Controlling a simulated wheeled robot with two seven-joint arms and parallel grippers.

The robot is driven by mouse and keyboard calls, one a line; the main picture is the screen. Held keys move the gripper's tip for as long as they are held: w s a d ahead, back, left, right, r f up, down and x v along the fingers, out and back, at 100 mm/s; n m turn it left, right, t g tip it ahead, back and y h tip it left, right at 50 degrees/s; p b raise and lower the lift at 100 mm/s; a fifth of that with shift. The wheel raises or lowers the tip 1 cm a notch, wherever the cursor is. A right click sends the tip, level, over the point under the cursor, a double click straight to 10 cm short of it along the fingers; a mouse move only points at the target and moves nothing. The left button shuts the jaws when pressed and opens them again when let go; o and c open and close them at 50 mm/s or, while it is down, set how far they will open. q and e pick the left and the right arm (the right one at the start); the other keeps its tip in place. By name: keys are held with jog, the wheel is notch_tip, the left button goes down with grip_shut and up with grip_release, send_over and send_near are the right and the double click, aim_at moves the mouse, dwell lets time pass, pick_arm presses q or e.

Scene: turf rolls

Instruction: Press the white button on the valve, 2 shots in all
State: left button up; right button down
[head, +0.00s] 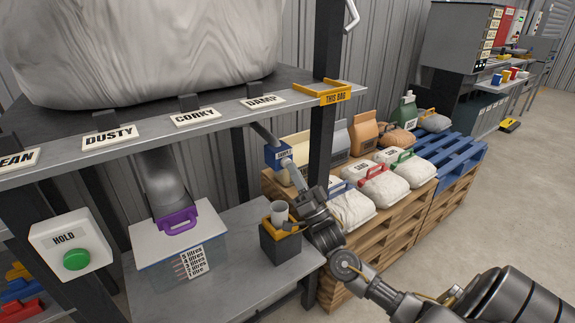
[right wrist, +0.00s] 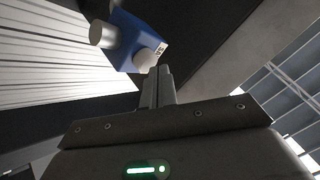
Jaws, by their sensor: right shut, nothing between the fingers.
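The valve is a blue block (head: 276,153) with a small label, at the end of a dark pipe under the shelf. In the right wrist view the valve (right wrist: 128,38) shows its round white button (right wrist: 146,60) and a grey-white cylinder at its left. My right gripper (head: 289,166) is shut and empty, its tips close to the valve. In the right wrist view its closed fingers (right wrist: 160,72) end right beside the button; I cannot tell whether they touch it. A pale cup (head: 279,210) stands on a dark stand (head: 280,243) below the valve. My left gripper is not in view.
A clear bin (head: 170,265) with a purple-handled chute stands left of the stand. The shelf (head: 215,122) and its dark post (head: 322,150) are close to my right arm. Filled bags (head: 383,188) lie on wooden pallets at the right. A green HOLD button (head: 77,260) is at left.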

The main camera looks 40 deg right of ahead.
jog(key=shift+w, duration=0.45)
dwell(0.3)
jog(key=shift+s, duration=0.1)
dwell(0.6)
jog(key=shift+s+p, duration=0.3)
jog(key=shift+s, duration=0.55)
jog(key=shift+s+p, duration=0.95)
jog(key=shift+s, duration=1.55)
